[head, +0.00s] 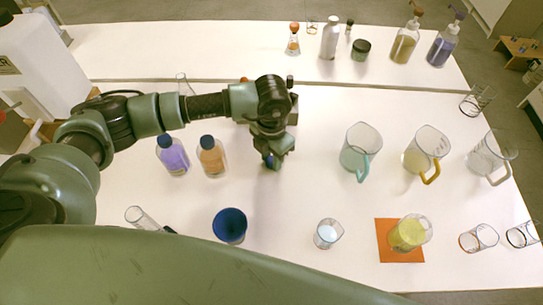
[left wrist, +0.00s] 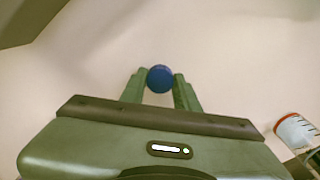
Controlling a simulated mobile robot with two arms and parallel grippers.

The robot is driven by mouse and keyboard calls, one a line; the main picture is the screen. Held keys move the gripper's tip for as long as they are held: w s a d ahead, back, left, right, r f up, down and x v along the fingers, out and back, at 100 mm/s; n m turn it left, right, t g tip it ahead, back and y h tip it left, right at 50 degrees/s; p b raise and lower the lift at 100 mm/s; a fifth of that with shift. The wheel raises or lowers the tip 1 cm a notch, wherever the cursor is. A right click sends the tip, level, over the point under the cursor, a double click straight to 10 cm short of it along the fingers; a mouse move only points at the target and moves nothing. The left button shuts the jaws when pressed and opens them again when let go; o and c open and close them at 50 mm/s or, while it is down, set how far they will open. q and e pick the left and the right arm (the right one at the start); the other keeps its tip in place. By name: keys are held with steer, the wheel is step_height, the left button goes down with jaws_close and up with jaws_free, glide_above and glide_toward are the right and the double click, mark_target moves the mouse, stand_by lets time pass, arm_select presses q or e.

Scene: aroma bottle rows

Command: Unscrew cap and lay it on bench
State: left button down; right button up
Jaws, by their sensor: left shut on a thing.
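My left gripper (head: 271,158) points down over the middle of the bench (head: 310,190), right of two blue-capped bottles. It is shut on a round blue cap (left wrist: 160,78), which shows between the fingertips in the left wrist view. Only a little blue shows at the fingertips in the head view. No bottle body shows under the cap in either view. The purple bottle (head: 173,157) and the orange-brown bottle (head: 212,160) stand upright with blue caps on. My right gripper is not in view.
Jugs with teal (head: 359,150), yellow (head: 425,152) and clear handles stand at right. A blue cup (head: 230,225), a small glass (head: 328,233) and a yellow-filled beaker (head: 408,234) on an orange mat (head: 386,240) stand in front. Bare bench lies around the gripper's front side.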

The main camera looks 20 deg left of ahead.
mark_target(271, 161)
arm_select(q)
steer(key=shift+f, duration=0.1)
steer(key=c, duration=1)
jaws_free()
steer(key=shift+c, duration=0.2)
step_height(271, 161, up, 12)
steer(key=b, duration=0.1)
